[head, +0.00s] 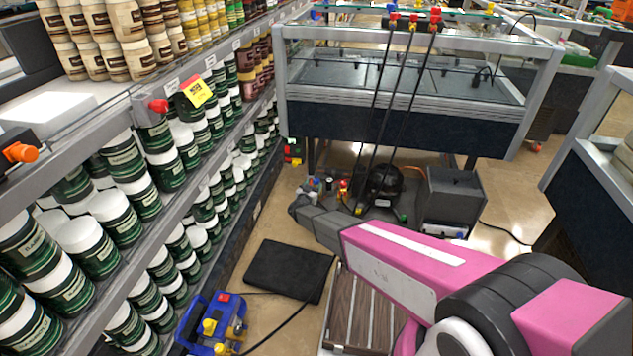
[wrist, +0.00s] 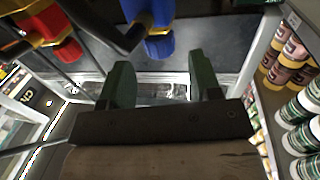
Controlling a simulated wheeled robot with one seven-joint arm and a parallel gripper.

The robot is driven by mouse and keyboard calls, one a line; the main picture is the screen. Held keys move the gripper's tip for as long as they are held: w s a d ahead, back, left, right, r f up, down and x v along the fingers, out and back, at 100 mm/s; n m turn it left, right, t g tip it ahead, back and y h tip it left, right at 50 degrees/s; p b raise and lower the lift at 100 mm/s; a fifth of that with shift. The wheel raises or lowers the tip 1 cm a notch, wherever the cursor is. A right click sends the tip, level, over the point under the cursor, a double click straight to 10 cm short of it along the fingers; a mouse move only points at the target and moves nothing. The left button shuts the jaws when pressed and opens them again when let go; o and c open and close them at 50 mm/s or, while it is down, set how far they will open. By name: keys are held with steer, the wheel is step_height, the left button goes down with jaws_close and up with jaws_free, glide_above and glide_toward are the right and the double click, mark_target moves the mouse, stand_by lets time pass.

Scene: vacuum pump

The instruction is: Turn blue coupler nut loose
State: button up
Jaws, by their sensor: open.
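A blue coupler nut (wrist: 159,44), with a dark hose fitting at its upper left, shows at the top of the wrist view. My gripper (wrist: 160,64) has its two green fingers apart, with nothing held between them. The blue nut appears just above the gap between the fingertips; I cannot tell how far beyond them it is. A red coupler with a yellow part (wrist: 47,24) is to its left. In the head view, a small blue fitting (head: 393,9) sits atop the rear case beside red and yellow ones. I cannot make out my fingers in the head view.
Black hoses (head: 378,95) hang in front of the rear case (head: 400,125). A pump (head: 384,184) and a grey box (head: 452,195) stand on the floor. Shelves of jars (head: 120,190) line the left. A black mat (head: 287,270) and a blue manifold (head: 212,320) lie in front.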

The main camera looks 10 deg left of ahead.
mark_target(315, 182)
steer(key=w, duration=0.4)
steer(key=shift+w+d, duration=0.3)
steer(key=shift+d, duration=0.1)
steer(key=c, duration=0.9)
steer(key=shift+c, duration=0.2)
